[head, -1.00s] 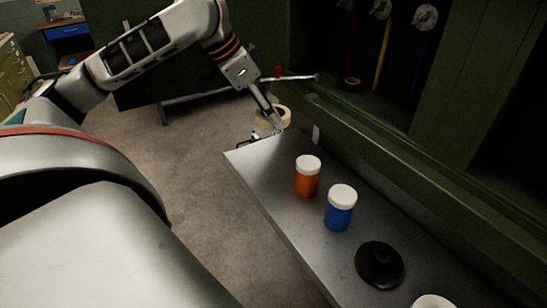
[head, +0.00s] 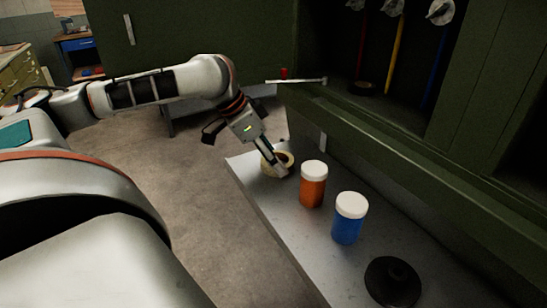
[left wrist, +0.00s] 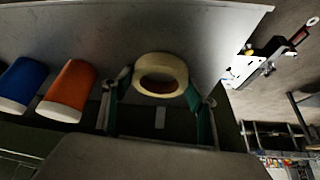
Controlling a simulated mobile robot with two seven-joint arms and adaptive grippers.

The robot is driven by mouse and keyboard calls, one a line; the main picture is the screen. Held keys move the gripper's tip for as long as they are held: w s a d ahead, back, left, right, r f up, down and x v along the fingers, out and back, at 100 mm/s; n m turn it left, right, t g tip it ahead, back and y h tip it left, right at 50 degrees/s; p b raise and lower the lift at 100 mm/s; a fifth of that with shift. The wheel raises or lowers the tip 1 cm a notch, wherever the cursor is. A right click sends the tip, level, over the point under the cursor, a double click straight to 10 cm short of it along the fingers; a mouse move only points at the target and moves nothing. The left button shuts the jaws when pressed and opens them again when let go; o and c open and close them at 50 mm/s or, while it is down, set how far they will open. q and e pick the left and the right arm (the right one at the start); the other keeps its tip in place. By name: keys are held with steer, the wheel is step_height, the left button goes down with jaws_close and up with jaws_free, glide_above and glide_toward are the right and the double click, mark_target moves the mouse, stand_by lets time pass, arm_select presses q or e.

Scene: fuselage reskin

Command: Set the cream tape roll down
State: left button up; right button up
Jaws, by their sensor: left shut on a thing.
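The cream tape roll (head: 268,168) is at the far end of the grey metal shelf, and I cannot tell whether it touches the surface. My left gripper (head: 277,164) reaches down over it from the left and is shut on it. In the left wrist view the roll (left wrist: 161,68) shows between the two fingers of my left gripper (left wrist: 160,105), with its open ring facing the camera. The fingers partly cover the roll in the head view. My right gripper is not in view.
On the grey shelf (head: 290,222), an orange jar (head: 312,188) with a white lid stands close to the roll. A blue jar (head: 347,222) and a black round, knobbed object (head: 393,281) follow toward the front. A green cabinet wall (head: 400,160) borders the shelf's right side.

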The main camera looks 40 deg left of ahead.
arm_select(q)
steer(key=shift+f, duration=0.1)
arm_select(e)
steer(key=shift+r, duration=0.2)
arm_select(q)
steer(key=o, duration=1.1)
steer(key=shift+s+a+r, duration=0.1)
steer(key=shift+r, duration=0.3)
steer(key=p+v, duration=0.5)
steer(key=v, duration=0.6)
steer(key=shift+s+r, duration=0.1)
steer(key=shift+r, duration=0.1)
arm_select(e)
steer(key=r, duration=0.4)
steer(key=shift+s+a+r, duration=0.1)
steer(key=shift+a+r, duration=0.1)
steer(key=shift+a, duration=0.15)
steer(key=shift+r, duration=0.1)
